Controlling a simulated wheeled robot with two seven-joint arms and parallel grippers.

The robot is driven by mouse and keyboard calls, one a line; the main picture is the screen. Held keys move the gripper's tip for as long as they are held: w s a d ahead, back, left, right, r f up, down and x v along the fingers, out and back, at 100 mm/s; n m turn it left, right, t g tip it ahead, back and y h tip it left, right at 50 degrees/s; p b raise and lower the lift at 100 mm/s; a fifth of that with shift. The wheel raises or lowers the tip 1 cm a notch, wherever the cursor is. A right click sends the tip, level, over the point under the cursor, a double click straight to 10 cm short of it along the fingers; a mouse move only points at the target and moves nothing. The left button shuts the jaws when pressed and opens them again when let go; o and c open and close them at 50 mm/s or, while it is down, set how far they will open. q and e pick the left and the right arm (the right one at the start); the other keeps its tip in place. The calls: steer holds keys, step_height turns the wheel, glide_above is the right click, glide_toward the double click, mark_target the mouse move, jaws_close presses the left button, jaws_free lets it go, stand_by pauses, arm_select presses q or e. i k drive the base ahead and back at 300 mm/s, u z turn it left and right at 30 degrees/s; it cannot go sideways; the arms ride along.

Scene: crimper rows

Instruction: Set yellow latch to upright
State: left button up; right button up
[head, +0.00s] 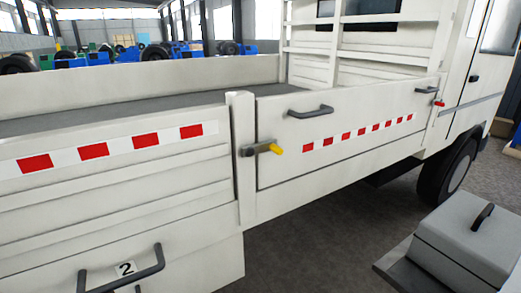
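The yellow latch (275,149) is on the side of a white flatbed truck, near the middle of the head view. Its yellow grip points right and slightly down, so the lever lies close to horizontal. Its grey bracket (249,151) sits on a white post (242,165) at the left end of a side panel (345,130). A red-tipped latch (438,103) is at that panel's right end. Neither of my grippers shows, so I cannot see where they are relative to the latch.
The panel has a dark handle (311,112) above and right of the yellow latch. Another dark handle (122,275) is at bottom left by a "2" label. A grey lidded box (465,243) is at bottom right. Grey floor (320,235) lies open below the panel.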

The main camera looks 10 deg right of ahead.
mark_target(246, 151)
steer(key=k, duration=1.35)
steer(key=u, duration=0.75)
steer(key=i, duration=1.8)
steer(key=z, duration=0.65)
